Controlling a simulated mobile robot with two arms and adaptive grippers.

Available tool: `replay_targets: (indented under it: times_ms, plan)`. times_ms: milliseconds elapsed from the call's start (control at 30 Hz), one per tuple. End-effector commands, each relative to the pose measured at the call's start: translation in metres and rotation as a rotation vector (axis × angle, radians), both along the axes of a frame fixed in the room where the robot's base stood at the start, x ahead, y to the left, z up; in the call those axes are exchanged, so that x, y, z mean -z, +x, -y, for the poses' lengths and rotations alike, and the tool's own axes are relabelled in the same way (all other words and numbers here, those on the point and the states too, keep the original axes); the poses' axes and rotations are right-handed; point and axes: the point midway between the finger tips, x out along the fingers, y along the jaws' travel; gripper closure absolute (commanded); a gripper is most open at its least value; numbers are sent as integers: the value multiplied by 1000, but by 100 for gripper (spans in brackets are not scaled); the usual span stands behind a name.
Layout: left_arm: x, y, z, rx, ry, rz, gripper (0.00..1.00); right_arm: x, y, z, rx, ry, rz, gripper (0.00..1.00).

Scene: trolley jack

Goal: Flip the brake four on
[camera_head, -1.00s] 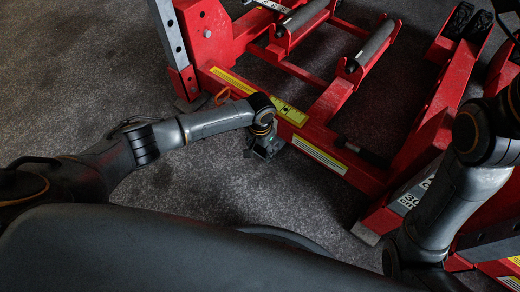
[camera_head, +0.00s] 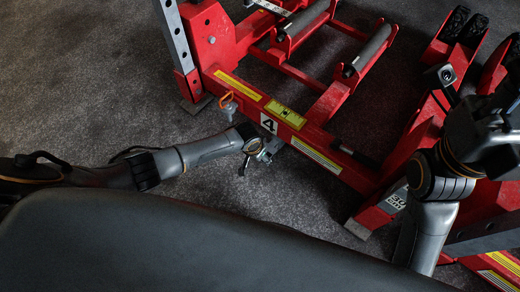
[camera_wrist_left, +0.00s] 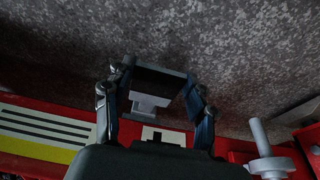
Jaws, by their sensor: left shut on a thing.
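Brake four is a small grey pedal-like part (camera_wrist_left: 150,103) at the near edge of the red trolley jack frame. The white "4" label (camera_head: 268,123) is on the frame beside it. My left gripper (camera_head: 264,156) is low at this edge, just below the label. In the left wrist view its two fingers (camera_wrist_left: 155,108) stand on either side of the grey part, and it is shut on it. In the head view the gripper mostly hides the brake. My right arm is at the right, and its dark gripper (camera_head: 497,128) is too unclear to read.
The red frame (camera_head: 325,115) carries rollers (camera_head: 370,47) and yellow stickers. A dark block marked "2" (camera_head: 446,75) is at upper right. A grey handle (camera_wrist_left: 266,145) shows right in the wrist view. Grey floor lies in front.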

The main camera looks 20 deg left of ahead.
Motion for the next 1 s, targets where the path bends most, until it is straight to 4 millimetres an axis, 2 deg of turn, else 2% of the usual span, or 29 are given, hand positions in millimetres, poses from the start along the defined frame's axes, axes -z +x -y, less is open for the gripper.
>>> replay_targets:
  times_ms: [433,1000]
  plan:
    - [24,-4,0,0,-80,210,100,2,1,0,-1,-1,-6,60]
    - [29,-2,0,0,-99,265,100,1,0,0,-1,-2,1,60]
